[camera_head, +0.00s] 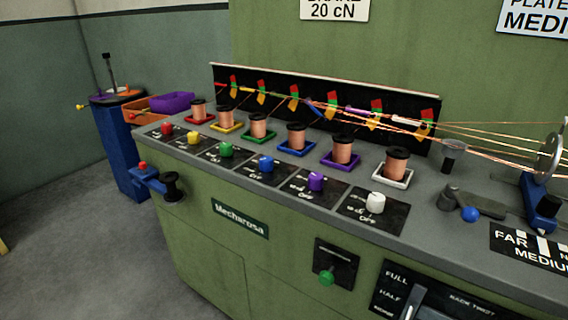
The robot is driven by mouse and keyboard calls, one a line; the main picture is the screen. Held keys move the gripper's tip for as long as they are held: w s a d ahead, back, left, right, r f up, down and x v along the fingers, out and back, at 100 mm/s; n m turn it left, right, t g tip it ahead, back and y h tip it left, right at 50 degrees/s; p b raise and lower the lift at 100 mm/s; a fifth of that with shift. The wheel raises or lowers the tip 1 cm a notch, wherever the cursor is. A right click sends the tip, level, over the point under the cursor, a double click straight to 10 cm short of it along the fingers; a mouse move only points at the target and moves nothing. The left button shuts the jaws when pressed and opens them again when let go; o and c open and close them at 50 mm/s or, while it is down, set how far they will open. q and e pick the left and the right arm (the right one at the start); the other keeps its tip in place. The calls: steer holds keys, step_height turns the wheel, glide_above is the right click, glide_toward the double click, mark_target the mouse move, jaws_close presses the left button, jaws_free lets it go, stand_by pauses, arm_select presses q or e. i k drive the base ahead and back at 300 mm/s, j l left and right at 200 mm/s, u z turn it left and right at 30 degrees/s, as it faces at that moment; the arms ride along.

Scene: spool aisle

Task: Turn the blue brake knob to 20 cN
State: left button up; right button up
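The blue brake knob (266,163) sits on a dark dial plate on the sloping front of the green machine, third from the right in a row of coloured knobs. An OFF mark shows on its plate; the other markings are too small to read, and I cannot tell where the knob points. Behind it a copper spool (296,136) stands in a blue tray (284,149). A wall sign (334,9) reads 20 cN, its upper line cut off by the picture edge. Neither of my grippers is in view.
Red, yellow and green knobs (226,150) lie to the left; purple (316,181) and white (375,202) knobs to the right. Copper wires run right from a black board (210,75).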

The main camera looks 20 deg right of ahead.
mark_target(265, 162)
steer(key=z, duration=0.45)
steer(key=i+z, duration=0.15)
steer(key=z, duration=0.75)
steer(key=i+j+z, duration=0.1)
steer(key=z, duration=0.85)
steer(key=j+z, duration=0.15)
steer(key=z, duration=0.3)
steer(key=u, duration=2.3)
steer(key=i+l, duration=0.05)
steer(key=l, duration=0.05)
